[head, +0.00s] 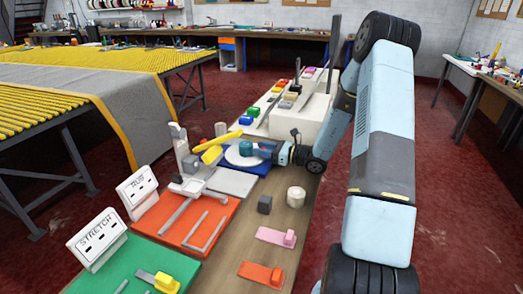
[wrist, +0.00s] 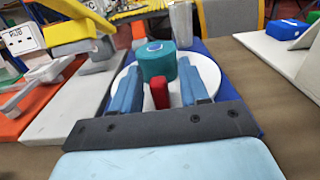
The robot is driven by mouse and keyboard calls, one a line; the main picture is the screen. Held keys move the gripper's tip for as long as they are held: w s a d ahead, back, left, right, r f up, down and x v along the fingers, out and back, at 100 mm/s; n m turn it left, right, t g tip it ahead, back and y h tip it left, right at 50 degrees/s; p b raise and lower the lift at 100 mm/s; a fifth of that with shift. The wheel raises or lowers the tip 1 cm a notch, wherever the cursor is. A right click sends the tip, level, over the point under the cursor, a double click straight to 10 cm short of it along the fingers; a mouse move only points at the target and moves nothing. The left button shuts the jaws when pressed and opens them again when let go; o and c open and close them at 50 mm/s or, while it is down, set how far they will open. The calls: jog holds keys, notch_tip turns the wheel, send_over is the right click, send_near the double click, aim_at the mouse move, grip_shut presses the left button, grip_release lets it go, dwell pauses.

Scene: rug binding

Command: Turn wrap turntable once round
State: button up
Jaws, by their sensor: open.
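The wrap turntable is a white round disc (wrist: 210,76) on a blue board (wrist: 228,92); in the head view the disc (head: 234,157) shows at the middle of the bench. A teal cylinder (wrist: 157,60) stands on the disc. A small red upright piece (wrist: 159,94) shows in front of the cylinder, between my fingers. My gripper (wrist: 160,84) is open, its two blue fingers apart on either side of the red piece and over the disc. I cannot tell whether either finger touches it. In the head view my gripper (head: 272,152) reaches the turntable from the right, and my arm hides part of the bench.
A yellow tool (head: 225,138) on a grey stand is close left of the turntable. A grey cube (head: 265,204) and cream roll (head: 296,196) lie nearer on the bench. Orange (head: 166,217) and green (head: 130,262) boards are at the front left. A white raised block (head: 302,115) stands behind.

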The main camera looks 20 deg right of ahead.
jog(key=shift+c, duration=0.3)
jog(key=c, duration=0.8)
grip_shut()
jog(key=shift+d, duration=0.15)
